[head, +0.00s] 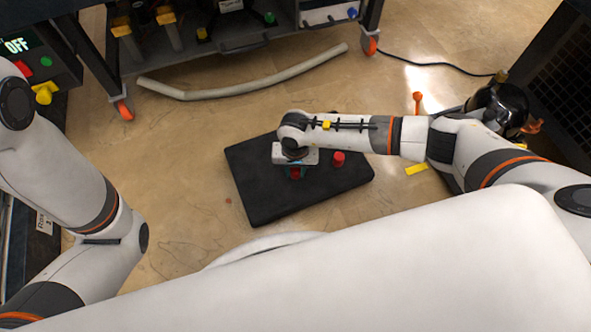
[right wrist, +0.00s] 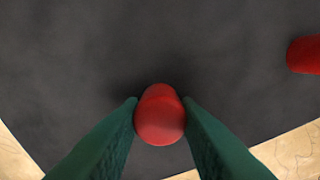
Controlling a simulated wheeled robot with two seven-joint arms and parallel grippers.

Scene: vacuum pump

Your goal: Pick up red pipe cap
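A red pipe cap (head: 295,174) is under my right gripper (head: 296,168), over the black mat (head: 255,195). In the right wrist view the red pipe cap (right wrist: 160,115) sits between the two green fingers of my right gripper (right wrist: 160,103), which touch it on both sides. A second red cap (head: 338,158) stands on the mat to the right. It also shows at the right edge of the right wrist view (right wrist: 304,55). My left arm comes in at the left; its gripper is out of view.
A pale hose (head: 245,88) lies on the floor behind the mat. A wheeled cart stands at the back. A yellow piece (head: 416,169) lies right of the mat, near an orange-handled valve (head: 417,101) and a dark pump (head: 500,105). The floor left of the mat is mostly clear.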

